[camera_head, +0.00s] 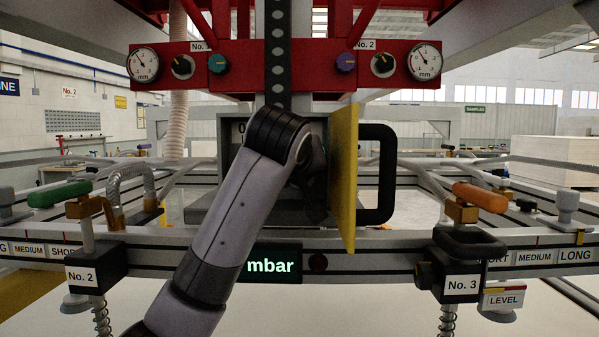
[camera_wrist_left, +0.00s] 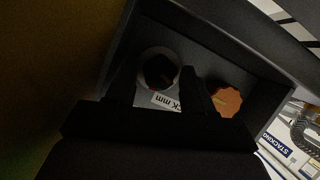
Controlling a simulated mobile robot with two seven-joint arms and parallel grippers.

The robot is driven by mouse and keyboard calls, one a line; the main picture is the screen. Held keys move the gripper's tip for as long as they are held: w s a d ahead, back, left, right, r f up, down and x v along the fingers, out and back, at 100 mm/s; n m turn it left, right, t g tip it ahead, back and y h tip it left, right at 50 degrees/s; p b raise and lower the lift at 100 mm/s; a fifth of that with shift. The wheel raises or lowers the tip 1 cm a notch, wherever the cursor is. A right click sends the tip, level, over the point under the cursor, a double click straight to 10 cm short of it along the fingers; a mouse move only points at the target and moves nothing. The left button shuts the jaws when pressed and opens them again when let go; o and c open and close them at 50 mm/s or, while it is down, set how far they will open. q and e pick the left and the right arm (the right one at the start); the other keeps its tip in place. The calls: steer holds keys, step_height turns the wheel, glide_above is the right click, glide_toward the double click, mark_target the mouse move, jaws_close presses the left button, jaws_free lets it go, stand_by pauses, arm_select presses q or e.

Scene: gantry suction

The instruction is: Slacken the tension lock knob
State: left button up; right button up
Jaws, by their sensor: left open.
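No label in view reads tension lock, so I cannot tell which knob it is. The left wrist view looks into a dark grey box (camera_wrist_left: 262,62). Inside are a round black knob (camera_wrist_left: 159,71) in a grey ring, above a partly hidden label ending "CK mm" (camera_wrist_left: 166,101), and an orange knob (camera_wrist_left: 226,101) to the right. My left gripper (camera_wrist_left: 160,78) is open and empty, its fingers on either side of the black knob in the picture; contact cannot be told. In the head view my arm hides most of the box (camera_head: 205,205) and the gripper. My right gripper is not in view.
A yellow door (camera_head: 343,175) with a black handle (camera_head: 378,174) stands open close to the right of my left wrist. A red panel (camera_head: 315,70) with gauges and knobs is above. A grey rail (camera_head: 370,243) with clamps crosses in front.

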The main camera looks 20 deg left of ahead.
arm_select(q)
steer(key=c, duration=0.8)
steer(key=shift+f+n+t+h+b, duration=0.1)
steer(key=shift+n+t+h+b, duration=0.3)
steer(key=shift+n+h, duration=0.4)
steer(key=shift+a+n+t+h, duration=0.2)
steer(key=shift+n+t+h, duration=0.25)
steer(key=shift+n, duration=1.05)
steer(key=o, duration=0.8)
steer(key=shift+s, duration=0.1)
